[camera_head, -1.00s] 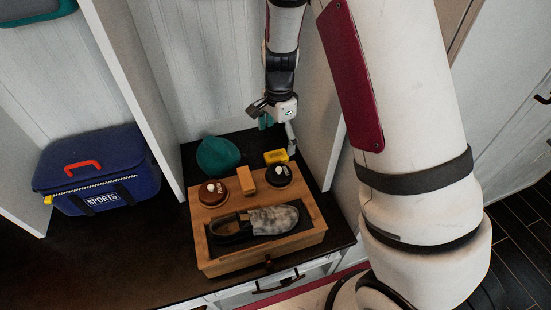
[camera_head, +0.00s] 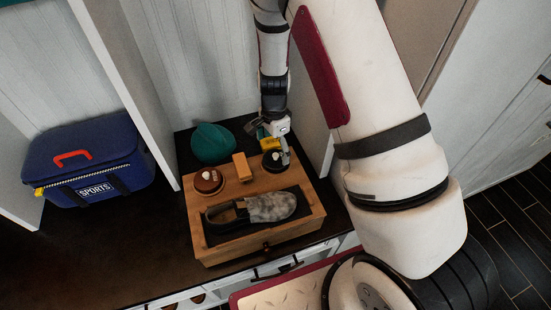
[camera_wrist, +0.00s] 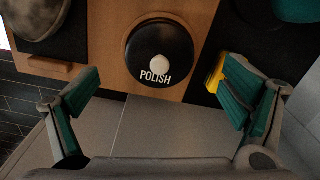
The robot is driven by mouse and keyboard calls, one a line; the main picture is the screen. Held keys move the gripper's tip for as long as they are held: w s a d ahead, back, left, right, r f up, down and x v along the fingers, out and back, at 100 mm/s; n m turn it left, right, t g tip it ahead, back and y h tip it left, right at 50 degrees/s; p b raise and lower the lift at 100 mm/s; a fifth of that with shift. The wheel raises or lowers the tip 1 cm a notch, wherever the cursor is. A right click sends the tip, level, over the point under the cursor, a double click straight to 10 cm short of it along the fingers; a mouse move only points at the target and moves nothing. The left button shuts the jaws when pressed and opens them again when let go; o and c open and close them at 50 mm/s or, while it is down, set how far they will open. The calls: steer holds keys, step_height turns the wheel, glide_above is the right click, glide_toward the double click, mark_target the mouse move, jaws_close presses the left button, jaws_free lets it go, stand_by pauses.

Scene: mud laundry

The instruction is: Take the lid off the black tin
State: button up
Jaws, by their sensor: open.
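The black tin (camera_head: 269,164) stands at the back right corner of the wooden box top, partly hidden by my gripper in the head view. In the wrist view its round black lid (camera_wrist: 148,48) is on, marked POLISH, with a white knob (camera_wrist: 159,64) at its centre. My gripper (camera_head: 270,142) is open and empty, just above and behind the tin. In the wrist view the teal-padded fingers of my gripper (camera_wrist: 161,88) are spread wide, one to each side of the tin and below it in the picture. No contact with the lid shows.
The wooden box (camera_head: 226,252) also bears a brown tin (camera_head: 208,184), a wooden block (camera_head: 242,167) and a shoe (camera_head: 262,208). A yellow object (camera_head: 268,144) lies close by the right finger. A teal cap (camera_head: 213,143) is behind left. A white partition (camera_head: 313,120) stands close on the right.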

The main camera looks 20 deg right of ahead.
mark_target(274, 155)
step_height(274, 155, down, 4)
steer(key=shift+r, duration=0.2)
steer(key=c, duration=2.2)
